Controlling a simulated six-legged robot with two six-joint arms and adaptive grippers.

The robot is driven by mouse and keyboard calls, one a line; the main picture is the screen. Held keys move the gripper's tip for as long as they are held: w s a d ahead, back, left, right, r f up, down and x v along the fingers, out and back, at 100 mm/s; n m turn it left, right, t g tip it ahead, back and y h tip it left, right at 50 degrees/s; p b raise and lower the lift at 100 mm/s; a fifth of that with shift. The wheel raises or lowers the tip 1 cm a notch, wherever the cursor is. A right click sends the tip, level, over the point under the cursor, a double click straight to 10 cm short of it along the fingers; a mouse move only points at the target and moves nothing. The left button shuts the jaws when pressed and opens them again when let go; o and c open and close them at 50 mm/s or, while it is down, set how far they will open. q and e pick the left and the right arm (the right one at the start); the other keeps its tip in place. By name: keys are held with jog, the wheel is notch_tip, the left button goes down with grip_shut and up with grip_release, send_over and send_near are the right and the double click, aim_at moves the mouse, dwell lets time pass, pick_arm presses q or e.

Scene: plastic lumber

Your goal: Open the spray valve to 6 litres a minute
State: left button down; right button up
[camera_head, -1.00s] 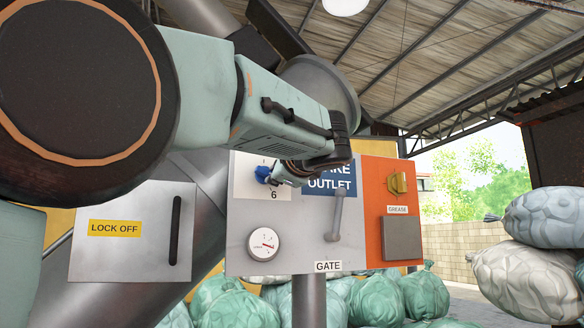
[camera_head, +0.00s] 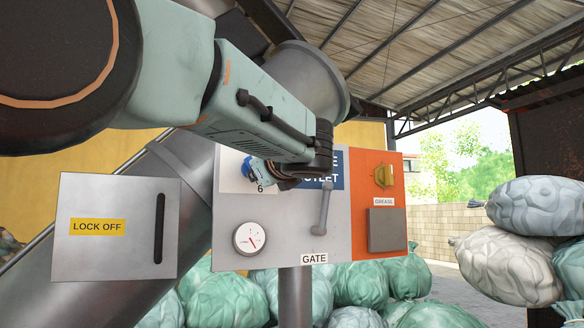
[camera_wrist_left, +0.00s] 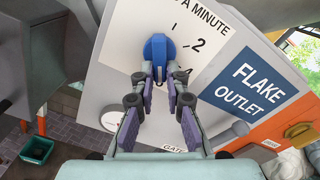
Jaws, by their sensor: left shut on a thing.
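The blue spray valve knob (camera_wrist_left: 157,52) is on a white dial plate (camera_wrist_left: 185,25), which reads "A MINUTE" with a "2" to the knob's right. My left gripper (camera_wrist_left: 161,72) is shut on the knob, with a fingertip on either side of its lower part. The knob also shows partly in the head view (camera_head: 247,168), beside a "6" on the plate. My left wrist hides much of the dial there. I cannot tell which mark the knob points at. A round white gauge (camera_head: 249,238) with a red needle is below the dial.
Right of the dial are a blue "FLAKE OUTLET" sign (camera_wrist_left: 252,84), a grey gate lever (camera_head: 323,208) and an orange panel (camera_head: 366,236) with a yellow knob (camera_head: 384,176). A "LOCK OFF" box (camera_head: 115,250) stands left. Stuffed sacks (camera_head: 525,265) are at the right.

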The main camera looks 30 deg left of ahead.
pick_arm(q)
jog(key=shift+r, duration=0.35)
jog(key=c, duration=1.8)
grip_release()
jog(key=o, duration=0.4)
jog(key=shift+w+a+f, duration=0.1)
jog(key=shift+a+f, duration=0.1)
jog(key=shift+f, duration=0.1)
jog(key=shift+o, duration=0.2)
jog(key=shift+d, duration=0.15)
notch_tip(320, 180, up, 10)
jog(key=shift+o, duration=0.2)
jog(key=shift+a, duration=0.25)
